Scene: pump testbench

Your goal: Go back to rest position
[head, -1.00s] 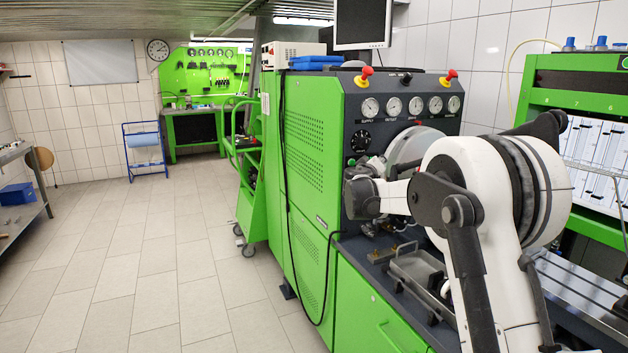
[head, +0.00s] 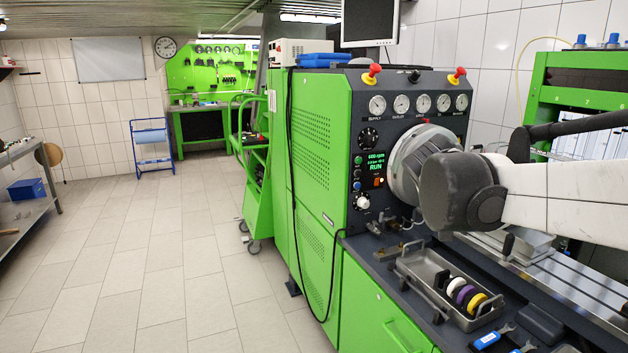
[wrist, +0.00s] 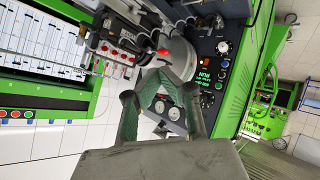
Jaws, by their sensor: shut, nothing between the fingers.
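My gripper (wrist: 163,78) shows in the wrist view with its two fingers closed together and nothing between them. It is in front of the pump testbench (wrist: 215,75), apart from its panel as far as I can tell. In the head view my arm reaches in from the right and its dark rounded end covers part of the bench's round grey flange (head: 405,165). The gripper itself is hidden there. The green testbench (head: 312,150) has a lit display (head: 375,162) that reads RUN.
A metal tray (head: 425,272) with white, purple and yellow rings (head: 466,295) sits on the bench top. Blue-handled tools (head: 490,338) lie at its near side. A green cart (head: 257,200) stands left of the bench. The tiled floor (head: 150,270) is open.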

